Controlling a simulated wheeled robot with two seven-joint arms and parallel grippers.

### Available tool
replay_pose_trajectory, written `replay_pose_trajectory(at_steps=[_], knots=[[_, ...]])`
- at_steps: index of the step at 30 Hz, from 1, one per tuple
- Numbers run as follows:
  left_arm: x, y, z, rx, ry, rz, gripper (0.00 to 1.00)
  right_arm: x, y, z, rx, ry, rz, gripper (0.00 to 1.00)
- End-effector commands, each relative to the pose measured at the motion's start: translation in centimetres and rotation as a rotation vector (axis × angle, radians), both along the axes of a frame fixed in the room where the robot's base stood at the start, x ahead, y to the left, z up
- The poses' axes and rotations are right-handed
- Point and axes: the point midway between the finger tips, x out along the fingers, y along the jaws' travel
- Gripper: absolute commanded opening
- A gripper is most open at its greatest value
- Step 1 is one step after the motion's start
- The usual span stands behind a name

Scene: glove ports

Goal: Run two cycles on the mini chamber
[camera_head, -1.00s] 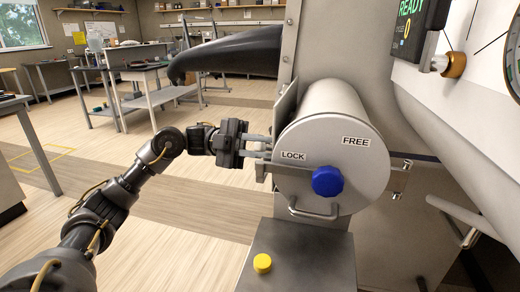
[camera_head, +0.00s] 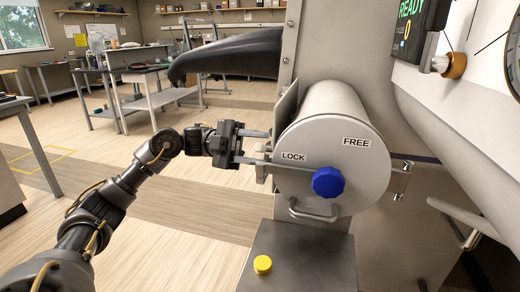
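The mini chamber (camera_head: 315,165) is a grey metal cylinder whose round door faces me, labelled LOCK at left and FREE at right. A blue knob (camera_head: 328,182) sits low on the door, with a metal handle (camera_head: 314,216) below it. My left gripper (camera_head: 268,147) is at the left edge of the door, beside a small metal latch (camera_head: 262,172). Its two fingers are spread apart, pointing right, with nothing clearly between them. Whether the fingertips touch the chamber I cannot tell. My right gripper is not in view.
A yellow cap or button (camera_head: 262,265) is on the grey shelf (camera_head: 300,255) below the door. A display (camera_head: 412,25) reads READY and 0. A black glove (camera_head: 228,56) sticks out to the left above my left gripper. Open floor lies at left.

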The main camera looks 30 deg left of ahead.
Motion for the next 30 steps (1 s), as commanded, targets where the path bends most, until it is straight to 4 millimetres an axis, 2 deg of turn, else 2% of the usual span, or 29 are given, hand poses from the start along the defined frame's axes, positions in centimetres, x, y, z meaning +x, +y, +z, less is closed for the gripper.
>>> replay_pose_trajectory(at_steps=[2, 4, 9, 15, 20, 30], knots=[[0.2, 1.5, -0.4, 0.001, 0.001, 0.005, 0.40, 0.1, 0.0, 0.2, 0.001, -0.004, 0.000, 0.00], [0.4, 2.9, -0.7, 0.003, 0.002, 0.005, 0.40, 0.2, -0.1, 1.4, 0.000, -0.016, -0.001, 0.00], [0.6, 6.2, -1.3, 0.002, 0.002, 0.004, 0.40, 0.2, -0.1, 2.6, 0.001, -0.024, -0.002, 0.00], [0.8, 8.6, -1.7, 0.001, 0.001, 0.000, 0.40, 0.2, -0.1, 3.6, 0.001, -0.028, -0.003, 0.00], [0.8, 9.3, -1.8, 0.000, 0.000, 0.000, 0.40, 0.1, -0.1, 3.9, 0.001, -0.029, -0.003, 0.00], [0.8, 9.3, -1.8, 0.000, 0.001, 0.000, 0.40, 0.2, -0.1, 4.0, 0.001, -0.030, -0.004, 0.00]])
